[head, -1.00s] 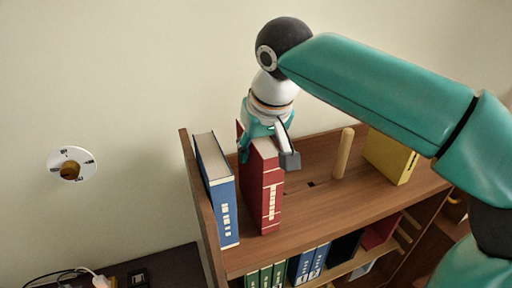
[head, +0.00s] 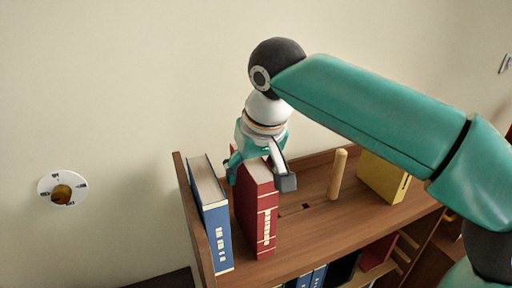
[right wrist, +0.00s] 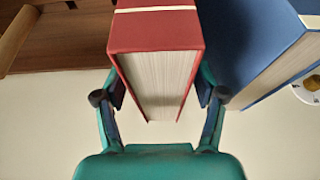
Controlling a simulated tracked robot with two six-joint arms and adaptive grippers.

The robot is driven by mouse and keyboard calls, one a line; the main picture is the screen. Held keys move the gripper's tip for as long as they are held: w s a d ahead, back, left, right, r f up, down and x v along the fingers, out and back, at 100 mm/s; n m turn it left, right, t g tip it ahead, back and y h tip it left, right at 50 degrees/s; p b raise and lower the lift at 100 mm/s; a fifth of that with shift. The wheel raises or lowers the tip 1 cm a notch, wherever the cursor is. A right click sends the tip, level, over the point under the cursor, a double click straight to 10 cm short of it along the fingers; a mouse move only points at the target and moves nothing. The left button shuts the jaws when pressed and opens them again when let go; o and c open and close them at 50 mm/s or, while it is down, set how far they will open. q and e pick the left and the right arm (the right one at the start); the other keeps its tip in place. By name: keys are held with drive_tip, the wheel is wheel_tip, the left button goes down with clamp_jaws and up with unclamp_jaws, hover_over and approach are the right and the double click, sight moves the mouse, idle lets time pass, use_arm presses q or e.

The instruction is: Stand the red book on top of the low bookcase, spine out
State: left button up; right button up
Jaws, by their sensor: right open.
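The red book (head: 262,215) stands upright on top of the low bookcase (head: 310,228), its lettered spine facing out toward me. It is just right of a blue book (head: 215,225), with a narrow gap between them. My right gripper (head: 261,179) is open around the top of the red book, one finger on each side. In the right wrist view, the red book (right wrist: 156,32) sits between the fingers (right wrist: 159,97), with its page edges toward the palm. Whether the fingers touch the covers is hard to tell. My left gripper is not in view.
A wooden peg (head: 338,174) stands on the bookcase top, with a yellow book (head: 384,178) farther right. A raised end panel (head: 194,225) borders the blue book at left. More books fill the shelf below. A round dial (head: 62,189) is on the wall.

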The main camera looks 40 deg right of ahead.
drive_tip(key=v, duration=1)
drive_tip(key=shift+s+r, duration=0.2)
drive_tip(key=shift+r, duration=0.15)
